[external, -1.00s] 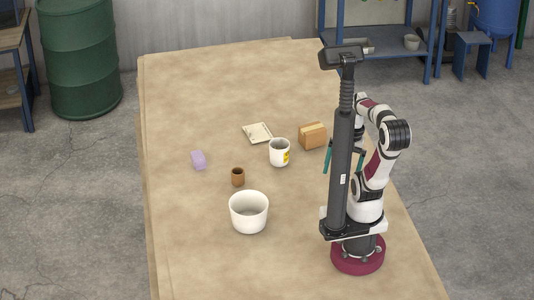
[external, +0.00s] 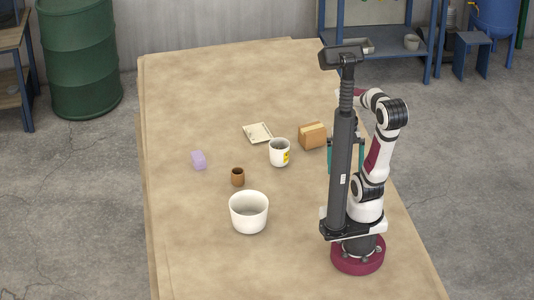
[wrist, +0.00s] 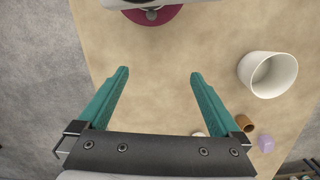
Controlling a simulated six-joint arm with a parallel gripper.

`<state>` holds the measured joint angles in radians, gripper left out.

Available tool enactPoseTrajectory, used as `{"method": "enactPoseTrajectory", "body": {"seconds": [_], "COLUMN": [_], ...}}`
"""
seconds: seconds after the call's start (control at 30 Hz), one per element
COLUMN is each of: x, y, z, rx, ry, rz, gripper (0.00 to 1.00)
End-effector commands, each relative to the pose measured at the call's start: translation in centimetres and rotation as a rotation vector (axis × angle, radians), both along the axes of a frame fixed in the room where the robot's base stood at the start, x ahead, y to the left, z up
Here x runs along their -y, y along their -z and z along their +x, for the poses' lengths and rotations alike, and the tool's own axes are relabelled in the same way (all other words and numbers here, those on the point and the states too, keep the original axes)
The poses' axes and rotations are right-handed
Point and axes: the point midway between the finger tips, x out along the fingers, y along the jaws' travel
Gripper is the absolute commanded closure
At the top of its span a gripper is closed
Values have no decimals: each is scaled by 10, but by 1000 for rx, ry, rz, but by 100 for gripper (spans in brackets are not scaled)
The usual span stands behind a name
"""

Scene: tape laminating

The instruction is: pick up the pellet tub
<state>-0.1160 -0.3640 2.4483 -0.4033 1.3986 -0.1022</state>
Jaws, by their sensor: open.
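A larger plain white tub (external: 249,212) stands nearer the front and also shows in the wrist view (wrist: 268,75). My gripper (wrist: 160,72) is open and empty, its teal fingers wide apart over bare table. In the external view it is partly hidden behind my dark column, to the right of the labelled tub. In the wrist view only a small white edge (wrist: 198,133) shows by the gripper's body; I cannot tell which object it belongs to.
A brown cup (external: 238,177) and a purple block (external: 198,160) stand left of the labelled tub. A cardboard box (external: 312,136) is close on its right, and a flat pale tray (external: 257,133) lies behind it. The table's left and far parts are clear.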

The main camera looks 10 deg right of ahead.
Motion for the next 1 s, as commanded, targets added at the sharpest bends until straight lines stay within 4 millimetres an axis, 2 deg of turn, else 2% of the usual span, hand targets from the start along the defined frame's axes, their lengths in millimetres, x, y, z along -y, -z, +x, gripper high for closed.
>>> {"method": "enactPoseTrajectory", "body": {"seconds": [0.07,0.1,0.17,0.2,0.27,0.3,0.4,0.43,0.5,0.6,0.67,0.9,1.0], "x": [7,7,-3,-17,-50,-76,-142,-159,-189,-206,-202,-160,-151], "y": [7,13,25,36,57,72,111,120,138,152,157,182,189], "z": [37,62,103,132,171,192,224,228,233,237,244,292,305], "rx": [-97,-148,-225,-282,-363,-416,-525,-551,-596,-629,-634,-634,-631], "ry": [-356,-562,-879,-1093,-1405,-1595,-1972,-2054,-2191,-2277,-2289,-2283,-2284], "rz": [-160,-252,-397,-498,-656,-759,-994,-1053,-1159,-1233,-1243,-1238,-1239], "gripper": [0,0,0,0,0,0,0,0,0,0,0,0,0]}}
